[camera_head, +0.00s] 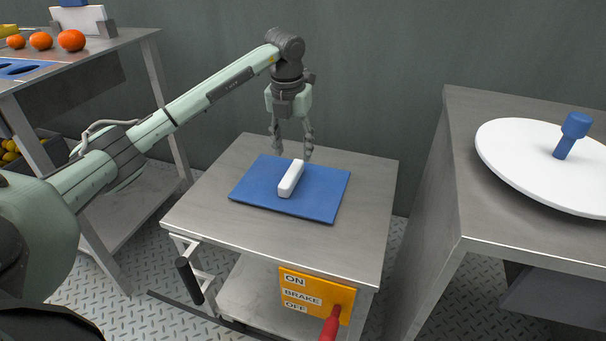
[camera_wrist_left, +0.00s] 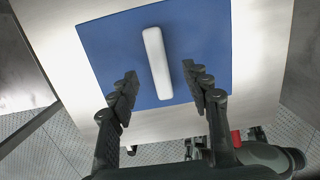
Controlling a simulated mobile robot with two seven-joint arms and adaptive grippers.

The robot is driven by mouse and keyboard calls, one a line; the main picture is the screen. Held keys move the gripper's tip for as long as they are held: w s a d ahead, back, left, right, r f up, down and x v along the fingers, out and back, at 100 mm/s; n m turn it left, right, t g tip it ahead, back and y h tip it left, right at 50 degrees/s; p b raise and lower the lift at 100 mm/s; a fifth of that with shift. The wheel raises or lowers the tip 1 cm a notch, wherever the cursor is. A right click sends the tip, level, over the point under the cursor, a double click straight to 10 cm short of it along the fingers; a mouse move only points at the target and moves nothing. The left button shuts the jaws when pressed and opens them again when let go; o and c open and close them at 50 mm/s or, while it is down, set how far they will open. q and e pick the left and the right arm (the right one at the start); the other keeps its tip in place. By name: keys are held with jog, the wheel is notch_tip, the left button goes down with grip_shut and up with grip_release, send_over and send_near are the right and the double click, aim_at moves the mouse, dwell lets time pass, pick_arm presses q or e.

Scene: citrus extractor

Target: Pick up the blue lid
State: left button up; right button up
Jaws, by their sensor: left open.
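The blue lid (camera_head: 327,197) is a flat square plate with a white bar handle (camera_head: 291,178) across its middle. It lies flat on the metal cart in the middle of the head view. My left gripper (camera_head: 292,148) points down just above the handle, open, with nothing held. In the left wrist view the blue lid (camera_wrist_left: 110,50) fills the upper middle, and the white handle (camera_wrist_left: 157,62) lies between the two open fingers (camera_wrist_left: 163,88), apart from both. My right gripper is not in view.
The cart top (camera_head: 245,226) is bare around the lid. A yellow brake panel (camera_head: 315,295) with a red lever (camera_head: 331,325) is on its front. A table with a white disc (camera_head: 520,150) and blue knob (camera_head: 573,130) stands right. A bench with oranges (camera_head: 71,40) stands left.

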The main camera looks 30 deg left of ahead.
aim_at(291, 172)
pick_arm(q)
jog(key=f, duration=0.6)
jog(key=shift+s+a+f, duration=0.1)
jog(key=shift+s+f, duration=0.15)
jog(key=shift+s, duration=0.05)
jog(key=shift+w+f, duration=0.15)
jog(key=shift+f, duration=0.3)
grip_shut()
